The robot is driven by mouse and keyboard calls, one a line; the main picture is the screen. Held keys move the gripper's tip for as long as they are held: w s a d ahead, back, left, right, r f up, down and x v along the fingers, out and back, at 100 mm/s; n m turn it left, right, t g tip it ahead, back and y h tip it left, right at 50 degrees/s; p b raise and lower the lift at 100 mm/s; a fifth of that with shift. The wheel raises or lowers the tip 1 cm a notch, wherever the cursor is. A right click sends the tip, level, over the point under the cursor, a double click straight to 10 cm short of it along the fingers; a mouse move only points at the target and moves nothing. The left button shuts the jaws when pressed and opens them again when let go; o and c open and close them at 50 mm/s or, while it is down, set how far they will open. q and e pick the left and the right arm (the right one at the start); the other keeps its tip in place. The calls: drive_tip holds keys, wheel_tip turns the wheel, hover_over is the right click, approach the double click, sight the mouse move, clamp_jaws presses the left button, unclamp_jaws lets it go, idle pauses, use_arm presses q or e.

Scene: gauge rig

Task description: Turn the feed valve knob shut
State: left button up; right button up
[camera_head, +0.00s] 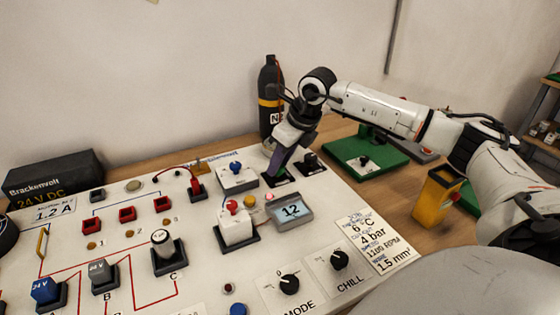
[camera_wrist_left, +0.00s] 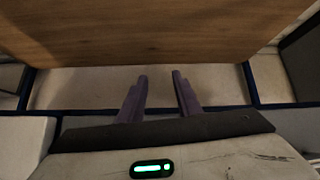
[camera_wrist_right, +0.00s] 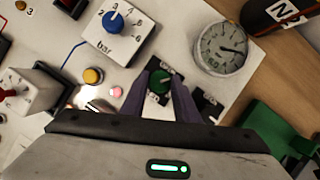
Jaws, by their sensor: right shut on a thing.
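A small green knob (camera_wrist_right: 158,80) sits on a dark plate on the white panel in the right wrist view. I take it for the feed valve knob, though its label is mostly covered. My right gripper (camera_wrist_right: 159,88) has its purple fingers on either side of the knob and is shut on it. In the head view my right gripper (camera_head: 272,174) reaches down to the panel's back edge and hides the knob. My left gripper (camera_wrist_left: 160,77) is open and empty, facing the wooden table edge (camera_wrist_left: 165,45); it is not in the head view.
A black-handled valve (camera_head: 311,161) stands just right of my right gripper. A blue bar knob (camera_wrist_right: 113,22) and a round gauge (camera_wrist_right: 222,49) are close by. A black bottle (camera_head: 268,95) stands behind. A display (camera_head: 291,209) reading 12 sits in front.

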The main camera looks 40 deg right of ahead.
drive_tip(key=m+h, duration=0.1)
drive_tip(key=m, duration=0.1)
drive_tip(key=m+h+b, duration=0.1)
drive_tip(key=m, duration=0.2)
drive_tip(key=shift+w+a+m, duration=0.1)
drive_tip(key=shift+a+m, duration=0.1)
drive_tip(key=shift+m, duration=0.1)
drive_tip(key=m+h, duration=0.1)
drive_tip(key=m, duration=0.1)
drive_tip(key=m+g+h, duration=0.1)
drive_tip(key=m, duration=0.2)
drive_tip(key=shift+r, duration=0.1)
drive_tip(key=shift+m+b, duration=0.3)
drive_tip(key=o, duration=1.1)
drive_tip(key=v, duration=1)
drive_tip(key=shift+a+r, duration=0.15)
